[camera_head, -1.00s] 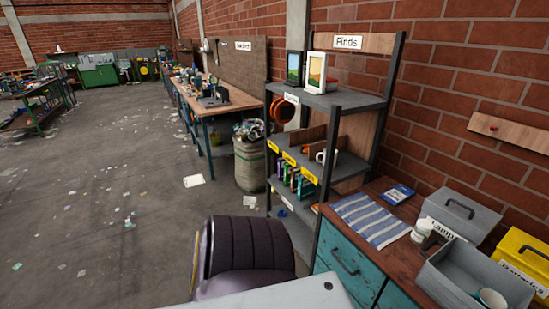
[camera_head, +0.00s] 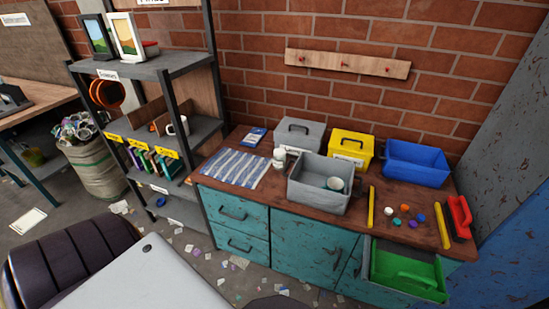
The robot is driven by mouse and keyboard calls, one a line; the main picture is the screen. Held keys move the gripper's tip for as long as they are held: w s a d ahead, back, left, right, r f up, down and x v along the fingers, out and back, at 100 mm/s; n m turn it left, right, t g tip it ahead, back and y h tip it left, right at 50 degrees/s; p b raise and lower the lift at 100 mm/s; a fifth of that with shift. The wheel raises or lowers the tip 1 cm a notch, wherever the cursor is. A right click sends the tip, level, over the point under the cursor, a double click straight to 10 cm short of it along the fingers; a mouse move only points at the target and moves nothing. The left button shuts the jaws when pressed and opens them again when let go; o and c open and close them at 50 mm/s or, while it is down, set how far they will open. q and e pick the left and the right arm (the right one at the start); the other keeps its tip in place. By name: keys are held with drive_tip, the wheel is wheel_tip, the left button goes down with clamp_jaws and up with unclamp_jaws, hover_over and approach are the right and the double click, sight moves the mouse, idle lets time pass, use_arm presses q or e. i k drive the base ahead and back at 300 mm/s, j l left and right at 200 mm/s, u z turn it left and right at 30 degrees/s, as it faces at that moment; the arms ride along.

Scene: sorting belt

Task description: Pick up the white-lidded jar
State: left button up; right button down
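A small white container (camera_head: 279,157) stands on the wooden top of the teal cabinet, between the striped cloth and the open grey bin; it may be the white-lidded jar, but its lid is too small to make out. A pale round vessel (camera_head: 335,184), perhaps a cup, sits inside the open grey bin (camera_head: 318,202), its lower part hidden by the bin wall. Neither of my grippers is in view.
The striped cloth (camera_head: 235,168) lies left of the bin. Behind are a lidded grey box (camera_head: 297,137), a yellow box (camera_head: 351,148) and a blue bin (camera_head: 416,163). A green drawer (camera_head: 405,270) is open at front right. Shelves (camera_head: 160,68) stand left.

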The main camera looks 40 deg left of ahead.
sight(279, 163)
drive_tip(key=k+j+z, duration=0.2)
drive_tip(key=j, duration=0.3)
drive_tip(key=j+z, duration=0.15)
drive_tip(key=j, duration=0.35)
drive_tip(key=k+j+z, duration=0.2)
drive_tip(key=j, duration=0.25)
drive_tip(key=k+j+z, duration=0.2)
drive_tip(key=j, duration=0.25)
drive_tip(key=k+j+z, duration=0.15)
drive_tip(key=j, duration=0.3)
drive_tip(key=k+j+z, duration=0.2)
drive_tip(key=k+j, duration=0.15)
